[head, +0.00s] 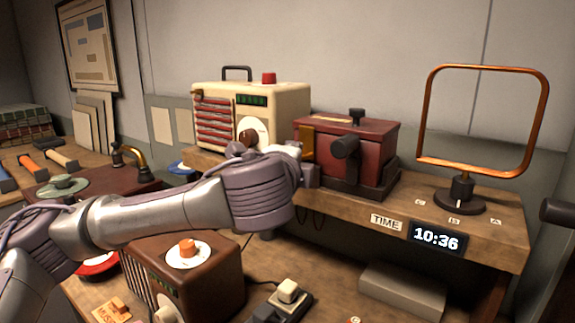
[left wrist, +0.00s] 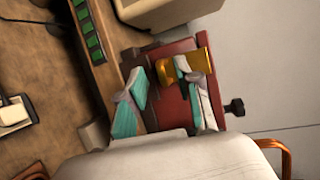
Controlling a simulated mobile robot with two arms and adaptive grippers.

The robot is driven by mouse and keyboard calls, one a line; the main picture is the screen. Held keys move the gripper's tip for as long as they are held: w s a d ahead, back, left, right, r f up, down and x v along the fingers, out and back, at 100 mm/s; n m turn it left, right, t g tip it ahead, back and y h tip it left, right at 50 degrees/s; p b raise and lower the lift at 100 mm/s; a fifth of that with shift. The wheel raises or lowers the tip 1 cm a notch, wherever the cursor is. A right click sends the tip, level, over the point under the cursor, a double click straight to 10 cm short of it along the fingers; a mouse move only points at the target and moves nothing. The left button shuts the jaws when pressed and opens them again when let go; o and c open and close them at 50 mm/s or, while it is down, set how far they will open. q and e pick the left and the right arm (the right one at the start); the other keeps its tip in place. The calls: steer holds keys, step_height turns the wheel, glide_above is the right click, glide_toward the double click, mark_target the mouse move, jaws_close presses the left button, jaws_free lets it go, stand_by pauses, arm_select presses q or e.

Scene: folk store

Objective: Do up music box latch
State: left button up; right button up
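The music box (head: 377,146) is a dark red box with a dark crank on its front and a small dark knob on top, standing on the wooden shelf. It also shows in the left wrist view (left wrist: 172,104). Its brass latch plate (head: 307,144) is at the box's left side. In the left wrist view the latch (left wrist: 166,76) shows as a gold strip by the fingertips. My left gripper (left wrist: 162,88) is open, with teal pads apart. One finger overlaps the latch; I cannot tell whether it touches. In the head view my wrist mostly hides the fingers. My right gripper is not in view.
A cream radio (head: 290,100) stands left of the music box. An orange loop antenna (head: 545,110) and a clock display (head: 436,237) are to the right. A brown box with an orange knob (head: 205,268) sits below my left arm.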

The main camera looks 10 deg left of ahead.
arm_select(q)
steer(key=s+r, duration=0.1)
steer(key=s, duration=1)
steer(key=shift+r, duration=0.4)
steer(key=shift+d, duration=0.1)
